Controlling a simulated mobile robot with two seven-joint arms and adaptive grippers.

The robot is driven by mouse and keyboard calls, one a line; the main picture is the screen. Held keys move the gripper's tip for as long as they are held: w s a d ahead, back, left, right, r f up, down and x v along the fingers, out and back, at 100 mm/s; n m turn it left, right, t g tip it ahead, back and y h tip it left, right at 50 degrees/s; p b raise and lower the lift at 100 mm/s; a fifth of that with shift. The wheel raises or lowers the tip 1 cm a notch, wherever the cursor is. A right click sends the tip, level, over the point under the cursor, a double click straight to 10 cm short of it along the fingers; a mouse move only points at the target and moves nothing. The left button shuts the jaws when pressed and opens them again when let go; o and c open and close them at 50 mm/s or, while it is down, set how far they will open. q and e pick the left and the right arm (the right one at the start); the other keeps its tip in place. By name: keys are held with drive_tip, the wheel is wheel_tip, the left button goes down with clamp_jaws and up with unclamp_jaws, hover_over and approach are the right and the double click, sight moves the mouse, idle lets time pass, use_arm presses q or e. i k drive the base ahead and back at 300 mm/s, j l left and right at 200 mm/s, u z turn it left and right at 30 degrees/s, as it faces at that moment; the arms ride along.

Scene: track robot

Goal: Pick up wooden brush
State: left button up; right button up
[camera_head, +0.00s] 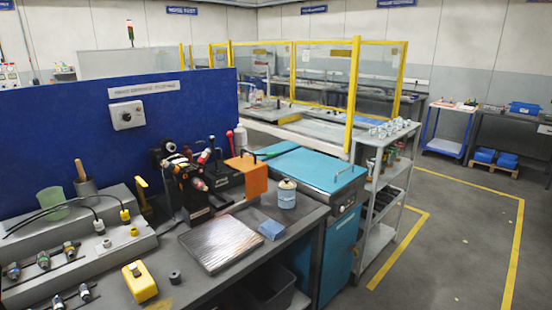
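A light wooden handle (80,169) stands upright out of a dark grey cup (86,187) at the left of the workbench, in front of the blue panel. It looks like the wooden brush; its lower end is hidden inside the cup. Neither of my grippers shows in the head view, so nothing is seen near the handle or held.
A green translucent cup (52,203) stands left of the handle, with black cables looping in front. A yellow block (140,282), a silver plate (221,243), a blue block (271,229) and a black device (190,180) are on the bench (192,290). Floor at right is open.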

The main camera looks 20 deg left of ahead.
sight(84, 179)
drive_tip(key=u, duration=2)
